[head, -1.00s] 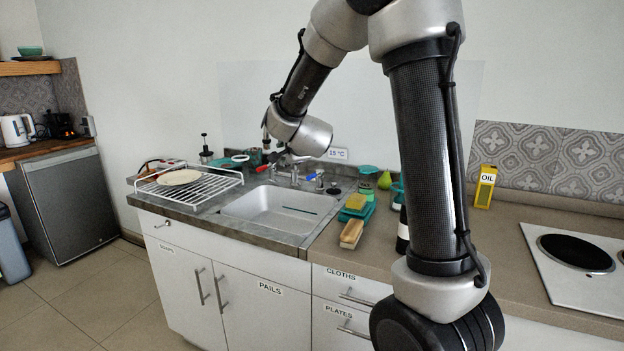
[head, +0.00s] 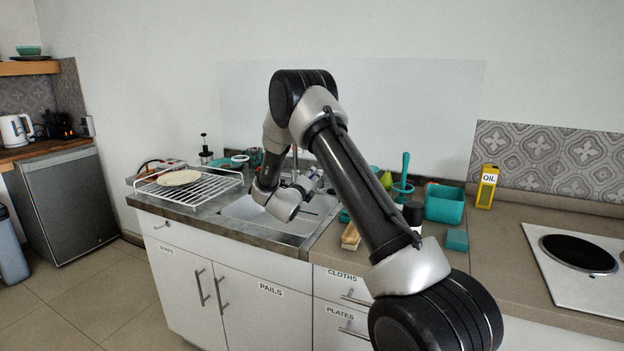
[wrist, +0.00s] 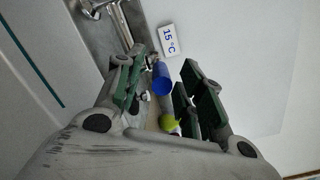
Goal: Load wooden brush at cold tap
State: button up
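The wooden brush (head: 350,237) lies on the counter right of the sink, partly hidden by my arm; I do not make it out in the wrist view. The cold tap's blue handle (wrist: 161,78) shows in the wrist view between the two dark green finger pads of my gripper (wrist: 160,88). The fingers are spread apart and hold nothing that I can see; whether they touch the handle I cannot tell. In the head view my gripper (head: 308,180) is at the tap behind the sink, largely hidden by my wrist.
The sink (head: 262,215) is below my arm. A drying rack (head: 215,188) with a plate stands left. A 15 °C label (wrist: 170,40) is on the wall. A teal bin (head: 444,204), a teal block (head: 456,240) and an oil box (head: 487,187) stand right.

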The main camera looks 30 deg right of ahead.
jog(key=shift+w+d, duration=0.5)
grip_shut()
jog(key=n+t+y, duration=0.1)
jog(key=s+d+n+t+y, duration=0.1)
jog(key=y, duration=0.1)
jog(key=shift+s+d+n+t, duration=0.1)
jog(key=shift+s+n+t, duration=0.05)
jog(key=shift+n+t, duration=0.2)
